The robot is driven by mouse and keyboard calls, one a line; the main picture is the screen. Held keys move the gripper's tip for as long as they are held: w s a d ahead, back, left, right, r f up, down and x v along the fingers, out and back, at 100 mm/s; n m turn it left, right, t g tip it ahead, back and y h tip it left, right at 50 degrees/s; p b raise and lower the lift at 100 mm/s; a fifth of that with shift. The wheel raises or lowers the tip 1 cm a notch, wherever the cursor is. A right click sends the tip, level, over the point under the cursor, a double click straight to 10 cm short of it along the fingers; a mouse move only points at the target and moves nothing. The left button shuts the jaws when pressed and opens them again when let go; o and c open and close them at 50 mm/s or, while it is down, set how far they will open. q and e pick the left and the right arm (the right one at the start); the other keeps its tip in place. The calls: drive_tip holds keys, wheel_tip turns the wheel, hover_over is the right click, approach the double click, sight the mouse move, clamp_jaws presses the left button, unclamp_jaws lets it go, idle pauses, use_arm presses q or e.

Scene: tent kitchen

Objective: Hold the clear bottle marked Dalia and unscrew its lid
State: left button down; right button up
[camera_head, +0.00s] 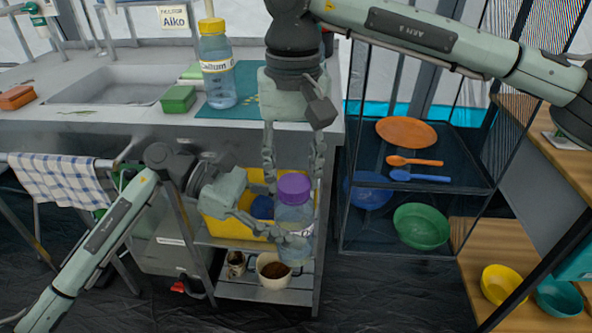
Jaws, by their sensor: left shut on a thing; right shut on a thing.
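A clear bottle (292,217) with a purple lid (294,187) stands upright in mid-air in front of the counter's right end. I cannot read any name on it. My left gripper (284,238) comes in from the left and is shut on the lower body of the bottle, hiding part of it. My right gripper (293,178) points down from above, its fingers either side of the purple lid, and is shut on the lid. The lid sits on the bottle's neck; I cannot tell how tight it is.
Behind the bottle is a yellow bin (225,226) on a cart, with a mug (273,283) on the shelf below. A yellow-lidded bottle marked Callum (216,83) stands on the counter (100,124). A black rack (360,235) with plates is on the right.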

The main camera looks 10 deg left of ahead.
use_arm(q)
drive_tip(key=shift+s, duration=0.2)
use_arm(e)
drive_tip(key=shift+w+n, duration=0.2)
drive_tip(key=shift+n, duration=0.6)
drive_tip(key=shift+r, duration=0.2)
use_arm(q)
drive_tip(key=shift+f, duration=0.1)
use_arm(e)
drive_tip(key=shift+r, duration=0.65)
use_arm(q)
drive_tip(key=shift+w, duration=0.1)
use_arm(e)
drive_tip(key=shift+s+r, duration=0.1)
drive_tip(key=shift+r, duration=0.2)
drive_tip(key=shift+r, duration=0.1)
